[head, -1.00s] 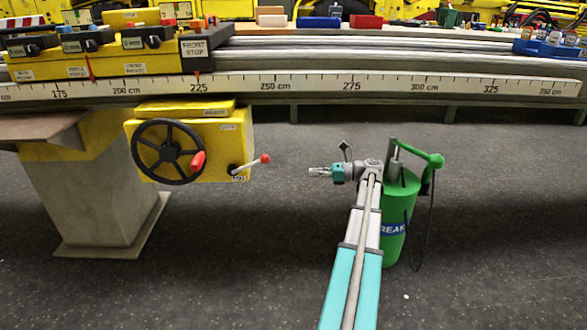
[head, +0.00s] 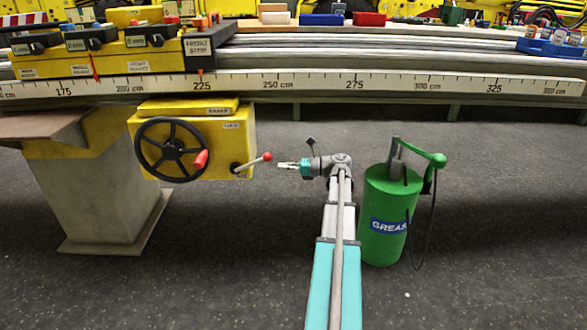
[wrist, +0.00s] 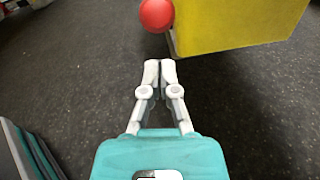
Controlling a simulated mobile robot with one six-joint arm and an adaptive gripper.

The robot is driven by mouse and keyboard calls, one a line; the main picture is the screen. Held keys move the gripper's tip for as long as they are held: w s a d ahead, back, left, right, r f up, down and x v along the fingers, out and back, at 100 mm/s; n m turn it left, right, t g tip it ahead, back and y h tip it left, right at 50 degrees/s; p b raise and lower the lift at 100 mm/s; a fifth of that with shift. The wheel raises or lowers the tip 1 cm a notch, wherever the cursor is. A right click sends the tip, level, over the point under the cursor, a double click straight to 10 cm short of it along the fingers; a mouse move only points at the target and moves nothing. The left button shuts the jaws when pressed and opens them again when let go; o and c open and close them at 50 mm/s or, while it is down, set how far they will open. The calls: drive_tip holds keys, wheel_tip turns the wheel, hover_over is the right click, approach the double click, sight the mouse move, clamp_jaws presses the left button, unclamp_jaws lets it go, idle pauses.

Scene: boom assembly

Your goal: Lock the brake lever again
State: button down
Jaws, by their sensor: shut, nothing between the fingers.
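The brake lever (head: 250,163) is a short grey rod with a red ball knob (head: 267,157). It sticks out to the right and slightly up from the lower right of the yellow brake box (head: 238,135). The red knob also shows at the top of the wrist view (wrist: 157,14), beside the yellow box (wrist: 235,22). My gripper (head: 279,165) is just right of the knob in the head view, pointing left at it, with a small gap. In the wrist view its white fingertips (wrist: 159,66) are together and empty, below the knob. The lever's rod is not clear in the wrist view.
A black handwheel (head: 172,150) with a red handle is on the box's front. A green grease drum (head: 385,225) with a pump and hose stands right of my arm. A long rail with a scale (head: 350,84) runs above. A grey pedestal (head: 105,200) stands at left.

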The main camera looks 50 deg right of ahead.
drive_tip(key=shift+w+a+r+p, duration=0.4)
drive_tip(key=shift+w+r+p, duration=0.05)
drive_tip(key=shift+w+r, duration=0.3)
drive_tip(key=shift+a, duration=0.15)
